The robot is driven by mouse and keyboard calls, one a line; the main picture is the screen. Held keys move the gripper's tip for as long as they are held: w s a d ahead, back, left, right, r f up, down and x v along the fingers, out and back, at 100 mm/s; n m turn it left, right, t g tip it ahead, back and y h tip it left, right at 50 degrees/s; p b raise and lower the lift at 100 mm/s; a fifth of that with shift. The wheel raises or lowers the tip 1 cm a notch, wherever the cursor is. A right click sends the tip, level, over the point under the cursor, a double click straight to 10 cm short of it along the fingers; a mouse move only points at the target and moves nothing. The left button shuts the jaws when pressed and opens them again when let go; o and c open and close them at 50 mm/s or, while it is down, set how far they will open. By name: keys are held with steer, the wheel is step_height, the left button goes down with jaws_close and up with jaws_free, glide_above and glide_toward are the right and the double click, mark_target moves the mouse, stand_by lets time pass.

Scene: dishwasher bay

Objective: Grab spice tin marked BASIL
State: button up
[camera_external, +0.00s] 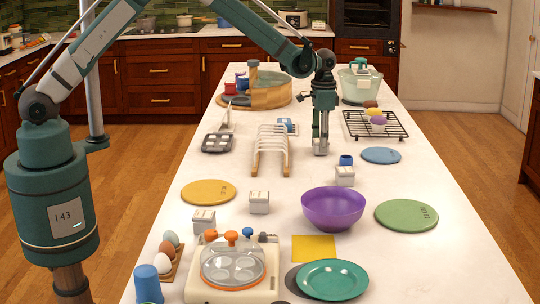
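Several small white box-shaped containers stand on the long white counter (290,185). One stands at the front left (204,221), one near the yellow disc (259,203), and one behind the purple bowl (345,176). Another small white item with blue on it (287,126) is farther back. Their lettering is too small to read, so I cannot tell which is marked BASIL. My gripper (320,150) points straight down over the middle of the counter, to the right of the white rack. Its fingers appear close together, but their opening is unclear.
A white rack (271,150) stands left of my gripper. A purple bowl (333,208), blue cup (346,160) and blue disc (381,155) lie nearby. A wire rack (375,126) is at right, a green plate (332,280) in front. Bare counter lies between rack and bowl.

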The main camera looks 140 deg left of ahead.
steer(key=shift+r, duration=0.1)
steer(key=shift+r+b, duration=0.3)
steer(key=shift+r, duration=4.65)
